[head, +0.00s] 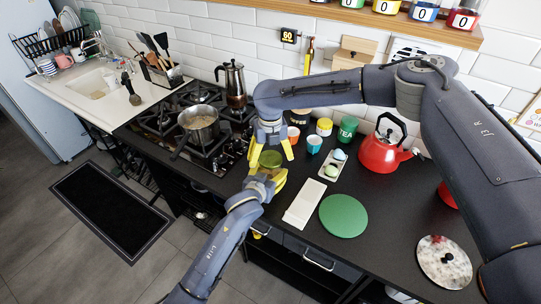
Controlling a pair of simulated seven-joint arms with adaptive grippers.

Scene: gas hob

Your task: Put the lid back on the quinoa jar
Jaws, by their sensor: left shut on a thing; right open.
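A small round olive-green thing (270,159), apparently the top of the quinoa jar, shows at the front edge of the dark counter, left of the cups. My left gripper (267,181), with yellow fingers, reaches up from below and is shut on the jar, whose body is mostly hidden by the fingers. My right gripper (271,152) comes over from the right and points down. Its yellow fingers are open, spread on either side of the green top. I cannot tell whether this top is the lid or the jar's contents, or whether a lid is seated.
A pot (199,125) and a moka pot (233,84) stand on the hob to the left. A teal cup (314,145), a green tea tin (347,130) and a red kettle (383,154) stand behind. A white board (303,204) and green disc (343,216) lie right.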

